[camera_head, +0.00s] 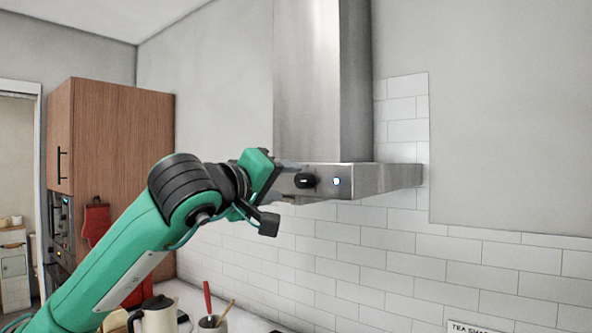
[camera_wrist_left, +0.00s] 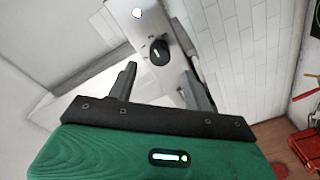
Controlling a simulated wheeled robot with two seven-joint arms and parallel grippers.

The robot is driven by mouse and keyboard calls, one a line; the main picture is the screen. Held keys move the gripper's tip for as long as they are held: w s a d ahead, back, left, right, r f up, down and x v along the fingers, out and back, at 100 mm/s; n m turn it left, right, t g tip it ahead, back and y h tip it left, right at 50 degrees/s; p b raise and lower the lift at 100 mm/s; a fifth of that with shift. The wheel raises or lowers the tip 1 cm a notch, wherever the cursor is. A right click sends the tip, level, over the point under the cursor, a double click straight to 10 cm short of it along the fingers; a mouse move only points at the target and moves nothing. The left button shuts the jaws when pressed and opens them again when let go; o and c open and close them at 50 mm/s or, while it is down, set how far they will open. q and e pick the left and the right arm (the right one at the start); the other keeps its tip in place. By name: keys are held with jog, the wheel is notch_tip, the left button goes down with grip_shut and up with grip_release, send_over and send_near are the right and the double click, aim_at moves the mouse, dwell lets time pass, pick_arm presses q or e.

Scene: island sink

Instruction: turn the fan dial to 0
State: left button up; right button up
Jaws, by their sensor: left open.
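The fan dial (camera_head: 305,181) is a black round knob on the front edge of the steel range hood (camera_head: 390,178). My left gripper (camera_head: 276,194) is just left of the dial in the head view. In the left wrist view my left gripper (camera_wrist_left: 160,70) is open and empty, with the dial (camera_wrist_left: 160,52) beyond the fingertips and roughly between them in the picture. Contact with the dial does not show. I cannot read the dial's setting. My right gripper is in neither view.
White wall tiles (camera_head: 390,250) run behind and below the hood. A kettle (camera_head: 158,314) and a utensil cup (camera_head: 212,323) stand on the counter below. A tall wooden cabinet (camera_head: 120,135) is at the left. The space right of the hood is free.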

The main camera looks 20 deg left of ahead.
aim_at(300, 181)
pick_arm(q)
jog(key=p+x, duration=0.1)
jog(key=x, duration=0.4)
jog(key=shift+w+p, duration=0.15)
jog(key=shift+p, duration=0.2)
jog(key=c, duration=0.9)
jog(key=shift+c, duration=0.3)
